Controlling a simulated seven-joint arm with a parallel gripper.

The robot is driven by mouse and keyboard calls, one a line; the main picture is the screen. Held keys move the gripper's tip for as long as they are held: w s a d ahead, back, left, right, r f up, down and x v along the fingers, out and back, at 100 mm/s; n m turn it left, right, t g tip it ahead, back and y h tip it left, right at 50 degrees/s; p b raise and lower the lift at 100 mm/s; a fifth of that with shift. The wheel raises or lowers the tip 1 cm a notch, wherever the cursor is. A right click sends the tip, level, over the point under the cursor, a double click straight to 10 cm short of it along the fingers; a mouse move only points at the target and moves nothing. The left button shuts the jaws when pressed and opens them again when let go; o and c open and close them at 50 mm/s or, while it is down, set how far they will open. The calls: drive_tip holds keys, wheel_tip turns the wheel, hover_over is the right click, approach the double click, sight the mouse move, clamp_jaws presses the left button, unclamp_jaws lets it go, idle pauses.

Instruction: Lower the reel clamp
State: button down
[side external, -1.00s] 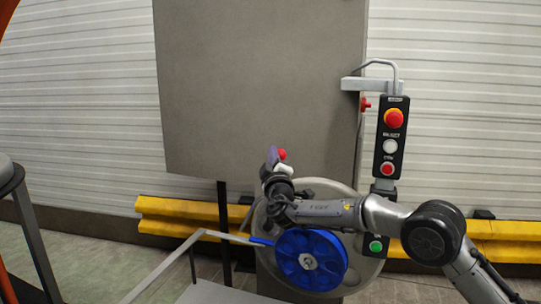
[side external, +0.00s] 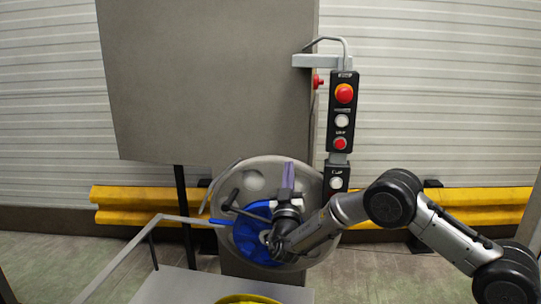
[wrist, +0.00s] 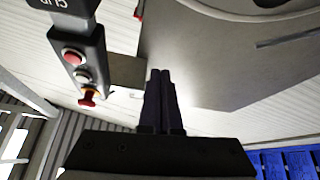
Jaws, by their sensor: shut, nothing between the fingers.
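The blue reel (side external: 240,236) sits against the round grey disc (side external: 262,174) in the side view. A dark lever with a short crossbar (side external: 233,199) crosses the reel's upper left; it looks like the reel clamp, though I cannot be sure. My gripper (side external: 289,168) is in front of the disc, to the right of that lever and apart from it, with its fingers pointing up. In the wrist view my gripper's (wrist: 160,74) fingers are together and empty. My wrist hides the reel's right part. Blue shows at the wrist view's lower right (wrist: 285,163).
A button panel (side external: 342,113) hangs upright to the right of the disc. It also shows in the wrist view (wrist: 80,58). A large grey panel (side external: 210,80) stands above the disc. A yellow rail (side external: 450,205) runs behind. A metal frame (side external: 125,255) stands at lower left.

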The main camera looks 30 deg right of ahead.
drive_tip(key=s+d+f, duration=0.1)
drive_tip(key=f, duration=0.8)
drive_tip(key=s+d+f, duration=0.2)
drive_tip(key=f, duration=0.7)
drive_tip(key=shift+s+d+f, duration=0.2)
drive_tip(key=shift+f, duration=0.15)
wheel_tip(320, 180, up, 6)
drive_tip(key=s+a, duration=0.1)
drive_tip(key=s, duration=0.1)
drive_tip(key=shift+a+f, duration=0.2)
drive_tip(key=shift+a, duration=0.1)
